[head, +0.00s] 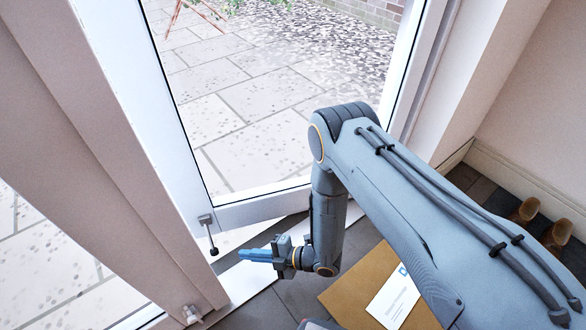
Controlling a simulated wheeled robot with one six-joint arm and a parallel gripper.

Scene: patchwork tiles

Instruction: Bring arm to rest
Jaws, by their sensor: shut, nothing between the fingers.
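My arm (400,190) reaches in from the lower right and bends down at its elbow. My gripper (250,255) is at the end of the lower link, pointing left. Its blue fingers are together with nothing between them. It hangs near the bottom of the glass door, close to the white sill, and appears clear of the door frame.
Stone paving (240,90) shows outside. A brown mat or board (345,300) with a white card (393,299) lies below my arm. Brown footwear-like objects (556,235) stand at right.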

